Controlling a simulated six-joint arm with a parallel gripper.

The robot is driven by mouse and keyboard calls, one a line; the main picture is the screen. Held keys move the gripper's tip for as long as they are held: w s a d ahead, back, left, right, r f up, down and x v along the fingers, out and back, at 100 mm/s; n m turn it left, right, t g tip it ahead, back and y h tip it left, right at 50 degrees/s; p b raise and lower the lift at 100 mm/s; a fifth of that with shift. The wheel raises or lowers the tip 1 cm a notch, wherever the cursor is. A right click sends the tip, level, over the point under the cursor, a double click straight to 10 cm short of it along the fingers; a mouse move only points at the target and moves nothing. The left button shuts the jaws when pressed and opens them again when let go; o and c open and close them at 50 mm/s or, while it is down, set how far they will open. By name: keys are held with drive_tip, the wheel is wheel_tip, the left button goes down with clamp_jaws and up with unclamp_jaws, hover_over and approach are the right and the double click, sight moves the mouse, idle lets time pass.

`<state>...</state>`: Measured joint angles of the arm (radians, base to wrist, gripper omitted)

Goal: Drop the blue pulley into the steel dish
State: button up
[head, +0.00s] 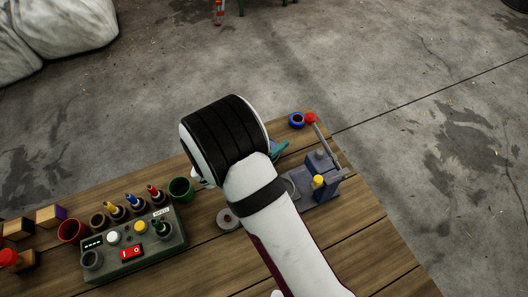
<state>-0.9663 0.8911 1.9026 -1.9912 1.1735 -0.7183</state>
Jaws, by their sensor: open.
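The blue pulley (296,120), a small blue ring with a dark centre, lies near the far corner of the wooden bench. My arm reaches over the bench from the lower right, between the camera and the bench.
The lever device (322,180) has a red knob and a yellow cap. A grey ring (228,219), a green cup (181,190), a red cup (71,230) and a control box (135,245) stand left of my arm. A teal object (279,150) is partly hidden. The front right is bare.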

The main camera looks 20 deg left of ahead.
drive_tip(key=v, duration=1.5)
drive_tip(key=shift+s, duration=0.35)
drive_tip(key=shift+a+r, duration=0.1)
drive_tip(key=shift+r, duration=0.05)
drive_tip(key=d+r+m+g+h, duration=0.2)
drive_tip(key=d+r+m+g, duration=0.15)
drive_tip(key=d+m, duration=0.5)
drive_tip(key=d+r+m+g+h, duration=0.2)
drive_tip(key=d+m+g, duration=0.3)
drive_tip(key=d, duration=0.6)
drive_tip(key=s+d+m+g+y, duration=0.25)
drive_tip(key=s+d+m, duration=0.4)
drive_tip(key=m, duration=0.35)
drive_tip(key=s+r+m+y, duration=0.2)
drive_tip(key=s+m+y, duration=0.5)
drive_tip(key=m, duration=0.7)
drive_tip(key=shift+s+a+m+g, duration=0.15)
drive_tip(key=shift+s+m+g, duration=0.2)
drive_tip(key=shift+g, duration=0.05)
